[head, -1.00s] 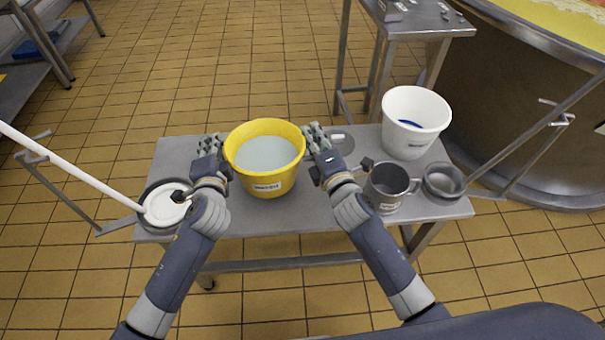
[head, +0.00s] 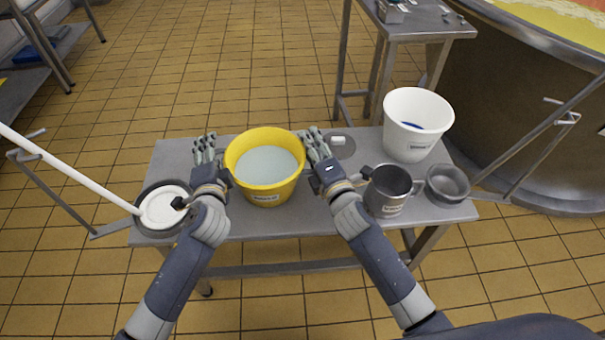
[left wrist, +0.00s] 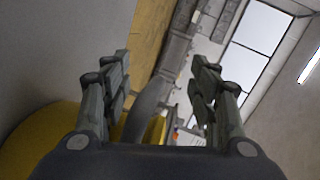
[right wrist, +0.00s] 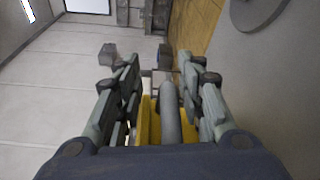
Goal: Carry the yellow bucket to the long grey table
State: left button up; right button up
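The yellow bucket (head: 265,192), filled with pale liquid, appears to stand upright on the long grey table (head: 300,222) in the head view. My left gripper (head: 204,149) is at its left side and my right gripper (head: 318,144) at its right side, fingers pointing forward. Both pairs of fingers look spread. In the left wrist view the fingers (left wrist: 162,92) are apart, with yellow and a grey curved piece between them. The right wrist view shows the fingers (right wrist: 160,90) apart too, with yellow and a grey rod-like piece between. Contact with the bucket is unclear.
A white bucket (head: 417,143), a metal mug (head: 388,190) and a grey bowl (head: 447,183) stand on the right of the table. A pan with white content (head: 163,207) is at left. A steel table (head: 425,22) and a large vat (head: 520,120) are behind right.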

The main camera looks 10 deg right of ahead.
dwell(0.3)
pick_arm(q)
jog(key=v, duration=1.2)
pick_arm(e)
jog(key=o, duration=0.8)
jog(key=shift+s+d, duration=0.1)
jog(key=v, duration=1.1)
jog(key=shift+s+r, duration=0.15)
jog(key=shift+s, duration=0.25)
